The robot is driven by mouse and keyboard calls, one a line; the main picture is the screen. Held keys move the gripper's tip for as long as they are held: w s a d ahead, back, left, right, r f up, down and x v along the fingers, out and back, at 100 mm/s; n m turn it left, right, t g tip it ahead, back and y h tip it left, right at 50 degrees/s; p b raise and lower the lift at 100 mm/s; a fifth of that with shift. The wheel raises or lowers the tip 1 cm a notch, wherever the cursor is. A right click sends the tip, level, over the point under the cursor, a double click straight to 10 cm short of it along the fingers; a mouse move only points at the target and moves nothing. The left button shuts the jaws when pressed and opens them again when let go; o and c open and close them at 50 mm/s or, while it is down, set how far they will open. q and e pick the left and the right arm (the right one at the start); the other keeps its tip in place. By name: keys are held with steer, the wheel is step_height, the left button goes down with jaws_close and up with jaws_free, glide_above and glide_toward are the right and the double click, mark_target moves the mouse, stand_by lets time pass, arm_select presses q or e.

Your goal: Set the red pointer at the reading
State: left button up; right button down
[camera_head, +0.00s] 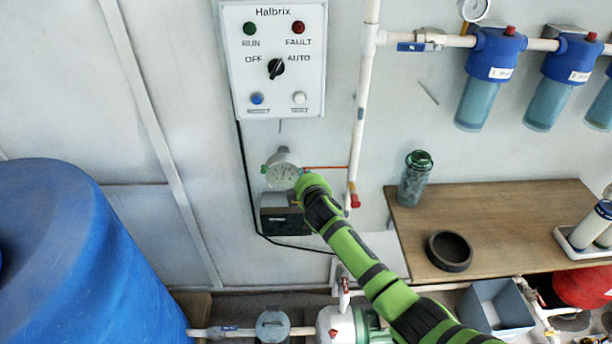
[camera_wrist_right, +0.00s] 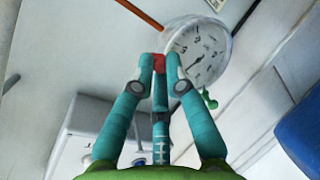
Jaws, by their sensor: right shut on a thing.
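The round gauge (camera_head: 283,174) has a pale dial and is mounted on the wall below the control panel. In the right wrist view its dial (camera_wrist_right: 205,45) shows dark marks and a dark needle; the numbers are too blurred to read. My right gripper (camera_wrist_right: 160,60) is shut on the red pointer (camera_wrist_right: 159,64) at the gauge's rim. In the head view the right gripper (camera_head: 305,181) is at the dial's right side, and its hand hides the pointer. A green tab (camera_wrist_right: 209,99) shows at another part of the rim. My left gripper is out of view.
The Halbrix control panel (camera_head: 273,100) hangs above the gauge and a dark box (camera_head: 285,221) sits below it. A white vertical pipe (camera_head: 364,100) runs to the right. A wooden bench (camera_head: 500,215) holds a green bottle (camera_head: 415,178) and a black ring (camera_head: 448,251). A blue barrel (camera_head: 70,260) stands left.

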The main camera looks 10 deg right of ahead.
stand_by(0.3)
steer(key=c, duration=1.3)
jaws_free()
steer(key=shift+o, duration=0.2)
steer(key=shift+s, duration=0.1)
steer(key=v, duration=1.2)
